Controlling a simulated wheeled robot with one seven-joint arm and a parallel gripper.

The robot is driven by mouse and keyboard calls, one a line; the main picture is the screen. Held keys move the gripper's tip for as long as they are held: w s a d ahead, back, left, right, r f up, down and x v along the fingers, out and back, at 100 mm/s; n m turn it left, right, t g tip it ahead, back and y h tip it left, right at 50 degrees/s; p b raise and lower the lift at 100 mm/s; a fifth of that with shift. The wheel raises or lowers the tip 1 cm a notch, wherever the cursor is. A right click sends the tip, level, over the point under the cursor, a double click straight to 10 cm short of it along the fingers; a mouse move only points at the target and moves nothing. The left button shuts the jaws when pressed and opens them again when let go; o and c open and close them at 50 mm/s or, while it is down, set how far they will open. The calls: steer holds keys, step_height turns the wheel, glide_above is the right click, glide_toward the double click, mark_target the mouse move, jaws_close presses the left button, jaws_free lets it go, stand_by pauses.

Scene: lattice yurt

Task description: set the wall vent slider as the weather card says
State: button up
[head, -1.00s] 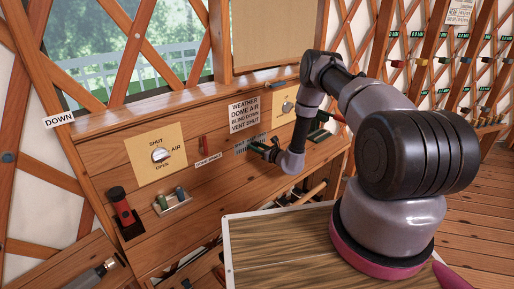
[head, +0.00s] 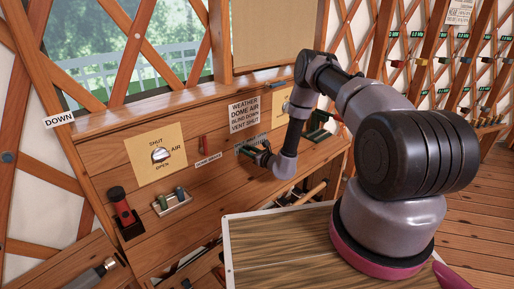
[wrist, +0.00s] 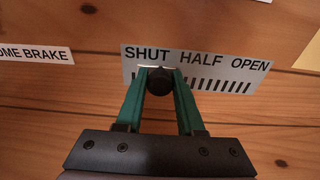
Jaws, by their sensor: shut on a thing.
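The weather card (head: 244,114) on the wood panel reads "WEATHER DOME AIR", "BLIND DOWN", "VENT SHUT". The vent slider plate (wrist: 237,66) is grey, marked SHUT, HALF, OPEN from left to right above a row of dark slots. Its round black knob (wrist: 160,82) sits under the right part of the word SHUT, left of HALF. My gripper (wrist: 160,75) is shut on the knob, one green finger on each side. In the head view my gripper (head: 247,151) is at the plate below the card and covers part of it.
A red lever (head: 203,145) stands above the DOME BRAKE label (wrist: 36,53).

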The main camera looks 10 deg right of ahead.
steer(key=shift+a, duration=0.1)
steer(key=shift+s+a, duration=0.55)
steer(key=shift+a, duration=0.2)
steer(key=o, duration=1.3)
steer(key=shift+s+d+r, duration=0.5)
steer(key=shift+s+d, duration=0.1)
steer(key=shift+s, duration=0.4)
steer(key=shift+s+d+r, duration=0.5)
steer(key=shift+s+d, duration=0.15)
steer(key=shift+s, duration=0.3)
steer(key=shift+s+d+r, duration=0.5)
steer(key=shift+s+d, duration=0.1)
steer(key=shift+s, duration=0.4)
